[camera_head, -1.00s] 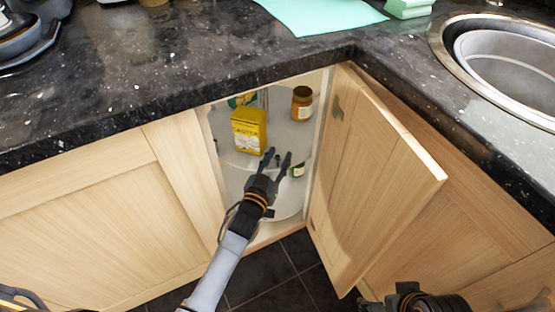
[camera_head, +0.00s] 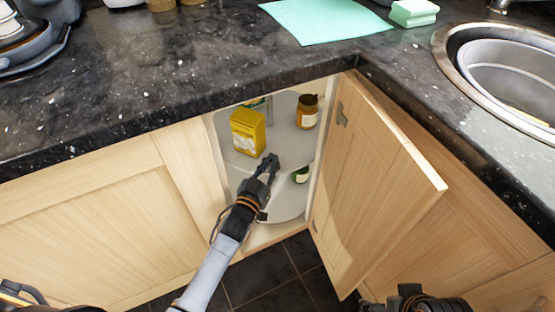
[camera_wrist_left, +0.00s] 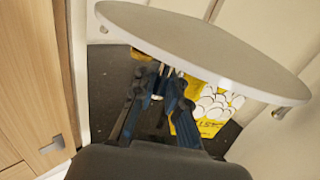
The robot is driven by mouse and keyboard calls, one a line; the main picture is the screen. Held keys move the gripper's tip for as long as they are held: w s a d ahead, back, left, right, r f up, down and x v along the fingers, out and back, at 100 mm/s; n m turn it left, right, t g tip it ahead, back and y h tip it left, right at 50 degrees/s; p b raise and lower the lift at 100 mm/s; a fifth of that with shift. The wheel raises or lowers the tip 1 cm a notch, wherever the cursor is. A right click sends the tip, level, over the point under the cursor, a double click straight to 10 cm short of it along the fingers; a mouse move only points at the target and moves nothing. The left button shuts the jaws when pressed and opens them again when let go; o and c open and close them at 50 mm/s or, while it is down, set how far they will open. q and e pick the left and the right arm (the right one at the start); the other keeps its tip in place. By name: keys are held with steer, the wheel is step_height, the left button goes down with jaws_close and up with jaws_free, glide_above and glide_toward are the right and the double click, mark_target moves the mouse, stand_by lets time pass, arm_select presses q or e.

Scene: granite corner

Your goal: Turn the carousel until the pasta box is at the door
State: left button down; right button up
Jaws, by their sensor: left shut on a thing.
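The yellow pasta box (camera_head: 247,132) stands on the left of the pale round carousel (camera_head: 285,206) inside the open corner cabinet. A yellow printed box (camera_wrist_left: 210,108), probably the same one, shows in the left wrist view, partly hidden by my fingers and a pale disc (camera_wrist_left: 205,42). My left gripper (camera_head: 269,161) reaches in through the doorway, in front of the box. Its fingers are shut on a small peg at the carousel, mostly hidden by them; they also show in the left wrist view (camera_wrist_left: 160,82). My right gripper (camera_head: 410,300) is only partly visible at the bottom edge.
A brown jar (camera_head: 307,112) stands at the carousel's back right, and a green jar (camera_head: 301,174) nearer the front right. A green item (camera_head: 261,103) is partly hidden behind the box. The cabinet door (camera_head: 375,180) stands open right of my left arm. The granite counter (camera_head: 180,90) overhangs the opening.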

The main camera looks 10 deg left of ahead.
arm_select(q)
steer(key=c, duration=1.4)
jaws_free()
steer(key=shift+s+d, duration=0.15)
steer(key=shift+d, duration=0.1)
steer(key=shift+f, duration=0.1)
steer(key=v, duration=1.2)
steer(key=shift+a, duration=0.1)
